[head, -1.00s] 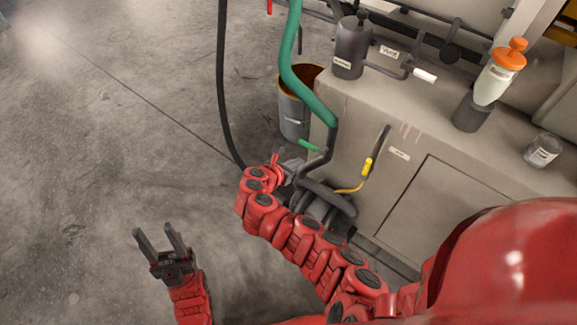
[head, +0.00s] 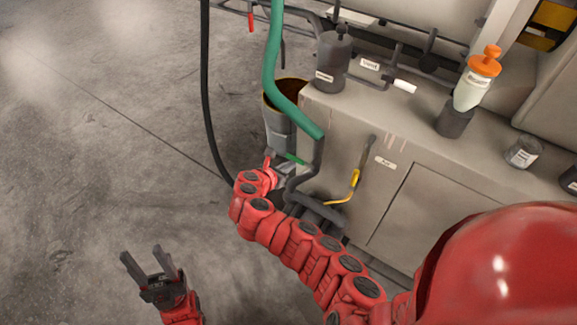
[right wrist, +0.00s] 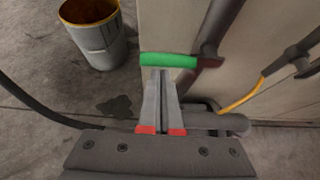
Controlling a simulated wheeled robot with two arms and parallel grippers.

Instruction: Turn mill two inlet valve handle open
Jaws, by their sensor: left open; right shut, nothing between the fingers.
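A green valve handle (right wrist: 168,60) lies nearly level on a dark pipe in the right wrist view; it also shows in the head view (head: 293,158), below the green hose. My right gripper (right wrist: 161,72) is shut and empty, its fingertips right at the near side of the green handle; I cannot tell whether they touch it. In the head view my right gripper (head: 279,166) is partly hidden by its own arm. My left gripper (head: 141,252) is open and empty over bare floor. No label naming mill two is readable.
A grey bucket (right wrist: 101,42) stands beyond the handle, beside the cabinet (head: 350,130). A yellow handle (head: 354,179) sits on a pipe to the right. The green hose (head: 272,62) and a black cable (head: 206,100) hang nearby. The floor at left is clear.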

